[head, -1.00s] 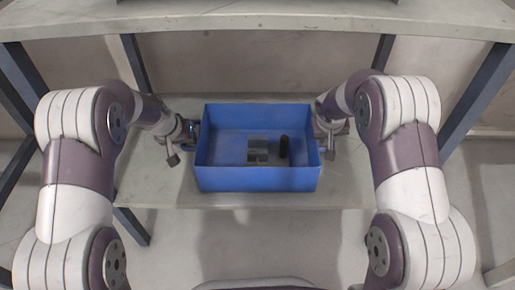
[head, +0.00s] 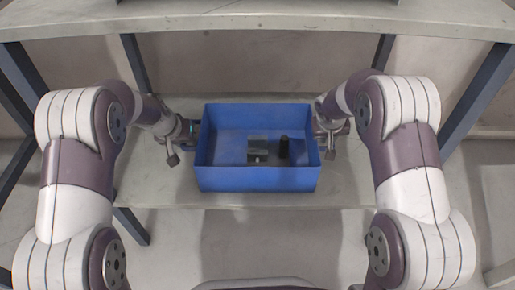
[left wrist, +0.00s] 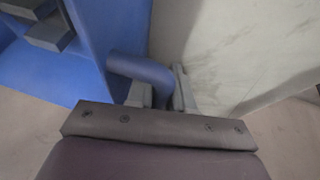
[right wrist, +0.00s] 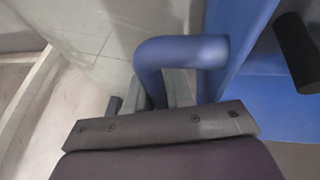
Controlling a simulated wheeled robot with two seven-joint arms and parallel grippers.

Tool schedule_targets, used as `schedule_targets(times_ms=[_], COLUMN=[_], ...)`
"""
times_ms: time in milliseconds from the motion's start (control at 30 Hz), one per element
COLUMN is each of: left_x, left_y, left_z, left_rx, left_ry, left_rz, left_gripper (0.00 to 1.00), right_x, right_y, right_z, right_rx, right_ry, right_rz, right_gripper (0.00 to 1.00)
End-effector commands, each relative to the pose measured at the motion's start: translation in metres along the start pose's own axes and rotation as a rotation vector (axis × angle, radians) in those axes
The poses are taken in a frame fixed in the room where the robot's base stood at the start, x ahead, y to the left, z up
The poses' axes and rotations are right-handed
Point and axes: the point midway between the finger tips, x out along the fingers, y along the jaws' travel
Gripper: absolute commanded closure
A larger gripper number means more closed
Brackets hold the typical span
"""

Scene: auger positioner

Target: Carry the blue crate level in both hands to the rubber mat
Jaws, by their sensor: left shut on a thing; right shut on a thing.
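The blue crate (head: 258,180) is in the middle of the head view, in front of or over the lower shelf, and looks about level. Inside it are a grey metal block (head: 257,149) and a black cylinder (head: 284,148). My left gripper (head: 192,134) is at the crate's left side. In the left wrist view its fingers (left wrist: 162,98) are shut on a blue handle (left wrist: 140,68). My right gripper (head: 326,138) is at the right side. In the right wrist view its fingers (right wrist: 168,92) are shut on the other blue handle (right wrist: 180,50). I cannot make out a rubber mat.
The lower shelf (head: 150,185) extends left and right of the crate. A pale upper shelf (head: 255,20) runs above and behind it. Dark metal legs (head: 478,90) stand at both sides. Bare floor (head: 250,240) shows in front of the shelf.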

Motion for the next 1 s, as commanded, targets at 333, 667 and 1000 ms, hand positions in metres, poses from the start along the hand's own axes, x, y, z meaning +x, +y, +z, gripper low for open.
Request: schedule_targets(times_ms=[333,667,1000], left_x=[-0.0004,-0.0005,-0.0088], left_y=[0.0002,0.0002,0.0018], left_z=[-0.0005,-0.0006,-0.0054], left_rx=[0.000,0.000,0.001], left_ry=[0.001,0.001,0.006], left_rz=[0.000,0.000,0.000], left_gripper=[1.00,1.00,1.00], right_x=[-0.0002,-0.0002,-0.0085], right_y=[-0.0002,-0.0002,0.0017], right_z=[0.0000,0.0000,-0.0048], right_rx=[0.000,0.000,0.000], right_ry=[0.000,0.000,0.005], right_rz=[0.000,0.000,0.000], right_gripper=[1.00,1.00,1.00])
